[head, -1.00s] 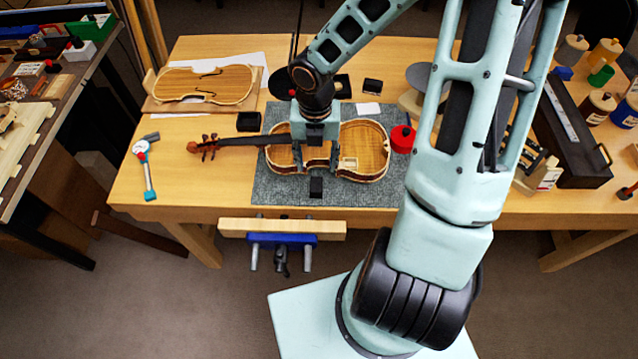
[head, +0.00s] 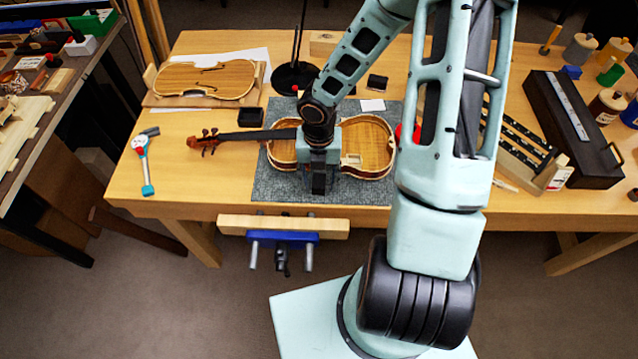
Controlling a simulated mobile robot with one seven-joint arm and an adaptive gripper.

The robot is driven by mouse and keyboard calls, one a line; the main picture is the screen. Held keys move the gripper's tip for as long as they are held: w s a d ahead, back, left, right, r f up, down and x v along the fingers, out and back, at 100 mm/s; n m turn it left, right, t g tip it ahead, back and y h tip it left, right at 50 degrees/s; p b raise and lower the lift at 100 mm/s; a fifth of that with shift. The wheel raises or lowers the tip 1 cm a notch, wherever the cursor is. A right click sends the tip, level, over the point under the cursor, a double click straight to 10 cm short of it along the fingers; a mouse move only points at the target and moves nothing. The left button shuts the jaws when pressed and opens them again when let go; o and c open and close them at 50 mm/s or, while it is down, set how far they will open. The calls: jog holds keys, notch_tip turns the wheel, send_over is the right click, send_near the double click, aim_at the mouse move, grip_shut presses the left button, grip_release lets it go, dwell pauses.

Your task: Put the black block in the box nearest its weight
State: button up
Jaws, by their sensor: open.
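My gripper (head: 318,188) points down over the front edge of the grey mat (head: 268,190), in front of the violin body. It is open. The black block is hidden at or between my dark fingers, where I cannot tell it apart from them. A black open box (head: 250,117) stands at the mat's back left corner, behind the violin neck. A smaller dark box-like thing (head: 376,82) lies behind the mat, to the right of my arm. No weight markings can be read.
The violin (head: 372,145) lies across the mat behind my gripper, its neck to the left. A round black stand (head: 295,78) is behind. A red round thing (head: 402,132) is partly hidden by my arm. The bench vise (head: 283,228) is in front.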

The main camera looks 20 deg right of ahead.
grip_shut()
